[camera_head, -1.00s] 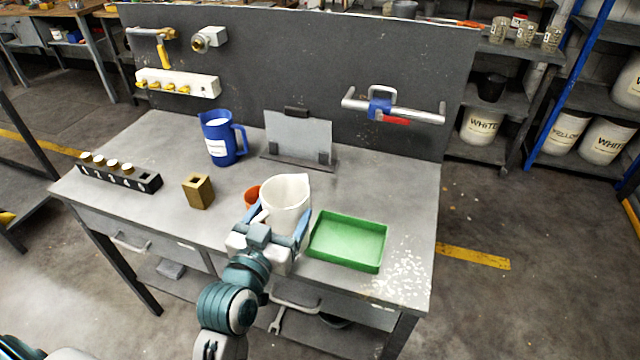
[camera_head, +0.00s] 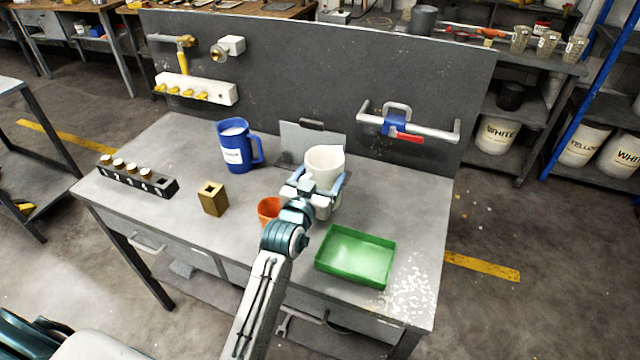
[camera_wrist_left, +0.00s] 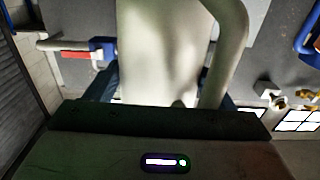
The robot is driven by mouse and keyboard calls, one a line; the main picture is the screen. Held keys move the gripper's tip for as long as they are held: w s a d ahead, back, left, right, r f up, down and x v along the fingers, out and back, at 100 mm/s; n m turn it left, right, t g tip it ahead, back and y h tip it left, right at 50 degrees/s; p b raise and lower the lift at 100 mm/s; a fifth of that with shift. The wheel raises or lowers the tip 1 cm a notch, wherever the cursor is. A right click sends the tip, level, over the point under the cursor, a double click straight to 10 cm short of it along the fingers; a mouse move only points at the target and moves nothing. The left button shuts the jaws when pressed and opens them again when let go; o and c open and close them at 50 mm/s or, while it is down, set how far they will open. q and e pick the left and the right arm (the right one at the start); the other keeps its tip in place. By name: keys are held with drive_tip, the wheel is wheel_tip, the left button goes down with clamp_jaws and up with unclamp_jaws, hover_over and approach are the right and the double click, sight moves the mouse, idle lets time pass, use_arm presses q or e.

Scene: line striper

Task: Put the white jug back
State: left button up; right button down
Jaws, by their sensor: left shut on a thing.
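The white jug (camera_head: 325,163) is in my left gripper (camera_head: 318,190), above the middle of the grey table in the head view. The jug is upright, and the gripper's fingers lie along both of its sides. In the left wrist view the jug (camera_wrist_left: 165,50) fills the middle, with its handle to the right. Whether its base touches the table is hidden behind the gripper. My right gripper is not in view.
A green tray (camera_head: 357,278) lies right of my arm. An orange cup (camera_head: 268,211) stands close left of it. A blue jug (camera_head: 236,150), a brass block (camera_head: 213,199) and a black rack (camera_head: 160,186) stand left. A clipboard stand (camera_head: 298,137) is behind the white jug.

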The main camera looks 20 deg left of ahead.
sight(320, 186)
use_arm(q)
wheel_tip(320, 186, down, 3)
drive_tip(key=shift+f+p, duration=0.1)
drive_tip(key=shift+p, duration=0.35)
drive_tip(key=shift+f, duration=0.15)
drive_tip(key=o, duration=1)
drive_tip(key=shift+f, duration=0.15)
drive_tip(key=o, duration=0.4)
